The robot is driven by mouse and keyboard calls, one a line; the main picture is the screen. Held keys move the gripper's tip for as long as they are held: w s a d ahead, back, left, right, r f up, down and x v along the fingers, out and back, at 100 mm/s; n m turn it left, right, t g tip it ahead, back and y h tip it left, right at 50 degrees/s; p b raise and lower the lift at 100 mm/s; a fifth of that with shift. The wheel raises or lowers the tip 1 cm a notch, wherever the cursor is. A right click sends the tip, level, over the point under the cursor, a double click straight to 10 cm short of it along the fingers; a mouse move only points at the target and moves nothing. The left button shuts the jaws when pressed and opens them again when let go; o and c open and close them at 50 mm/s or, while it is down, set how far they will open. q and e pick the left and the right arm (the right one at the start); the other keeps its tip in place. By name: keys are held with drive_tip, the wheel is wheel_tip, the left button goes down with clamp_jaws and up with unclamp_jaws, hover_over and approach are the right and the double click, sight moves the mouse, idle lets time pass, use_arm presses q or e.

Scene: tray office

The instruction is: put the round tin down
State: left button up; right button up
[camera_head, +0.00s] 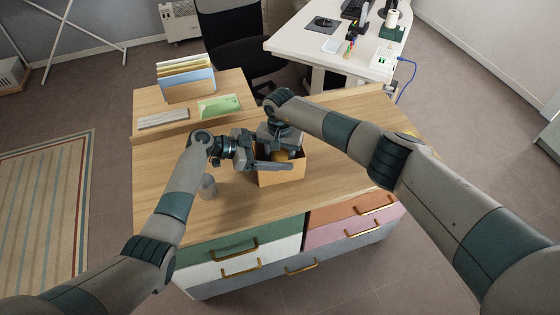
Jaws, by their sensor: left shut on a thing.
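A yellowish round thing, seemingly the round tin (282,155), shows in part at the open top of an orange-tan box (283,178) on the wooden cabinet top. My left gripper (275,164) reaches in from the left over the box and is shut on this thing. The gripper hides much of it, so I cannot tell whether it touches the box floor. My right gripper (281,141) points down at the back of the box, close to the left one. Its fingertips are hidden, so its opening does not show.
A small grey cylinder (207,186) stands on the cabinet top (235,205) left of the box. A keyboard-like grey bar (163,119), a green packet (219,106) and a file rack (187,82) are at the back left. The front of the top is clear.

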sight(280, 157)
drive_tip(key=shift+f, duration=0.1)
drive_tip(key=o, duration=1.1)
wheel_tip(280, 157, up, 12)
drive_tip(key=shift+r, duration=0.15)
idle(0.4)
use_arm(q)
drive_tip(key=o, duration=1.1)
drive_tip(key=shift+a, duration=0.15)
drive_tip(key=v, duration=1.1)
drive_tip(key=shift+s+a+r, duration=0.1)
drive_tip(key=shift+a+r, duration=0.05)
drive_tip(key=shift+a, duration=0.25)
